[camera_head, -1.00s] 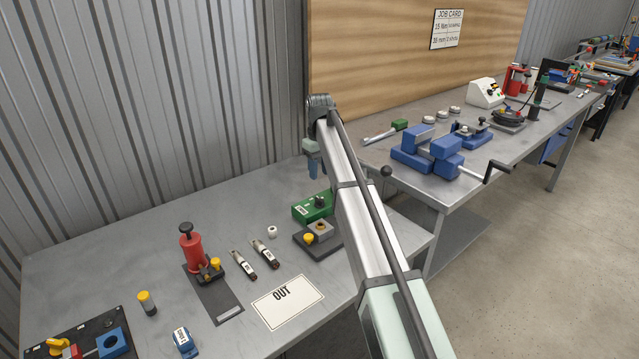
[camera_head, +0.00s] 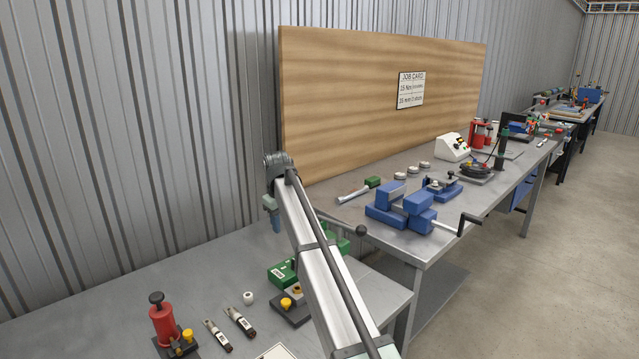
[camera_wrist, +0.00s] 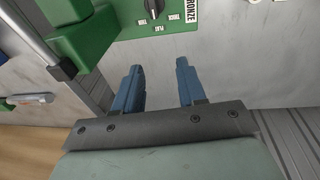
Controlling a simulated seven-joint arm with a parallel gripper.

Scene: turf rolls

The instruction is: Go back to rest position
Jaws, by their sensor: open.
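My gripper (camera_wrist: 156,82) shows in the wrist view with its two blue fingers apart and nothing between them. In the head view the gripper (camera_head: 274,222) hangs from the far end of my raised arm, above the back of the near grey bench (camera_head: 130,281). In the wrist view a green box with a black dial (camera_wrist: 152,12) lies beyond the fingertips, apart from them. The same green box (camera_head: 284,274) shows in the head view, partly hidden behind my arm.
A blue vise (camera_head: 402,207) stands on the right bench. The bench's back left is clear.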

